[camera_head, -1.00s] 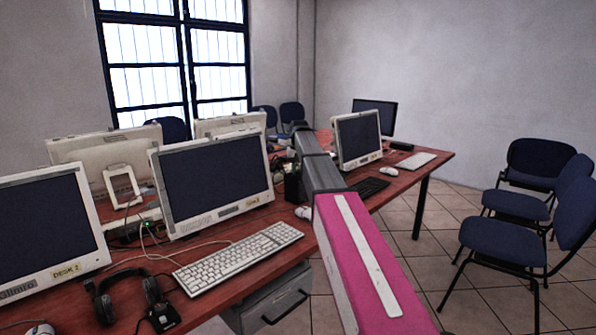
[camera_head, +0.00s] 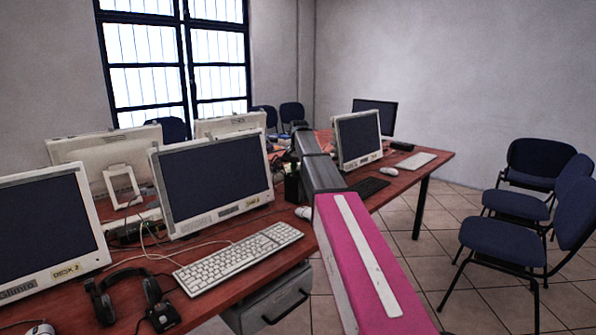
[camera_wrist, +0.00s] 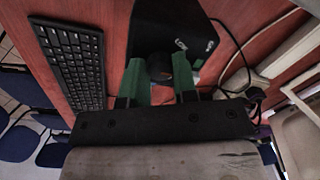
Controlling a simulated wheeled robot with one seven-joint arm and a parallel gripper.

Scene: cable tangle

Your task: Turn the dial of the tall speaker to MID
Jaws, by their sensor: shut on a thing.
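The black speaker (camera_wrist: 172,28) stands on the red desk in the wrist view, with small pale markings on its face that I cannot read for certain. Its round dark dial (camera_wrist: 182,72) sits between the green fingers of my gripper (camera_wrist: 170,80). My gripper is shut on the dial. The dial's pointer and its exact setting cannot be made out. In the head view my arm reaches over the desk, and the dial and fingertips cannot be made out there.
A black keyboard (camera_wrist: 75,60) lies left of the speaker in the wrist view. Cables (camera_wrist: 232,75) run close on its right. In the head view, monitors (camera_head: 213,180), a white keyboard (camera_head: 238,258) and a headset (camera_head: 130,293) crowd the desk. Chairs (camera_head: 515,250) stand on open floor at right.

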